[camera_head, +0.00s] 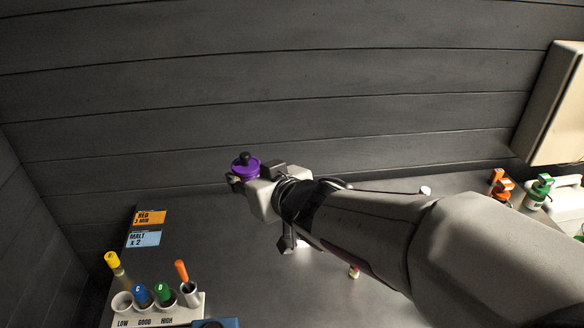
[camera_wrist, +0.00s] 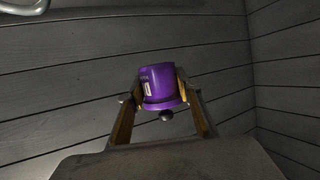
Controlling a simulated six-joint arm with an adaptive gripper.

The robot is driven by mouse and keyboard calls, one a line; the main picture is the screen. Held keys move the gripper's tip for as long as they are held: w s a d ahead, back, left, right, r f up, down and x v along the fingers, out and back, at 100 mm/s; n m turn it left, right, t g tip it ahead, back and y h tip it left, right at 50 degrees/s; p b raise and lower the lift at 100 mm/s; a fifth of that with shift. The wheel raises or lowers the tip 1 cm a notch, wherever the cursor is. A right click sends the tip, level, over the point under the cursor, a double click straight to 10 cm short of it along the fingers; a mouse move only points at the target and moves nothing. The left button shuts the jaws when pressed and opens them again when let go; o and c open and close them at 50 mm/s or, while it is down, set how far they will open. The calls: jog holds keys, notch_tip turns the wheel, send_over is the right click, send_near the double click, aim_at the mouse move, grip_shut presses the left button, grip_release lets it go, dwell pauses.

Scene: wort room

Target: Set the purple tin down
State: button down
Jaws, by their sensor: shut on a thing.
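The purple tin (camera_head: 246,170) with a dark knob on its lid is at the end of my arm in the head view, near the back wall. It also shows in the wrist view (camera_wrist: 160,83), with a pale label on its side and the dark knob toward the camera. My gripper (camera_wrist: 161,92) is shut on the tin, one finger on each side. In the head view my gripper (camera_head: 243,181) is partly hidden by its own body. The tin appears held above the dark table; the gap beneath it cannot be judged.
A white rack (camera_head: 160,316) marked LOW, GOOD, HIGH stands at front left with several coloured-cap tubes. An orange card (camera_head: 150,217) and a blue card (camera_head: 144,239) lie behind it. Orange and green-topped bottles (camera_head: 538,190) stand at right. The table between cards and arm is clear.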

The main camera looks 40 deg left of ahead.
jog(key=s+a+n+g, duration=0.2)
jog(key=s+a, duration=0.3)
jog(key=s, duration=0.3)
send_over(220, 270)
notch_tip(220, 270, down, 16)
jog(key=shift+r+y, duration=0.2)
jog(key=shift+y, duration=0.1)
jog(key=shift+f, duration=0.1)
dwell(0.4)
jog(key=shift+f, duration=3.25)
jog(key=shift+f, duration=0.35)
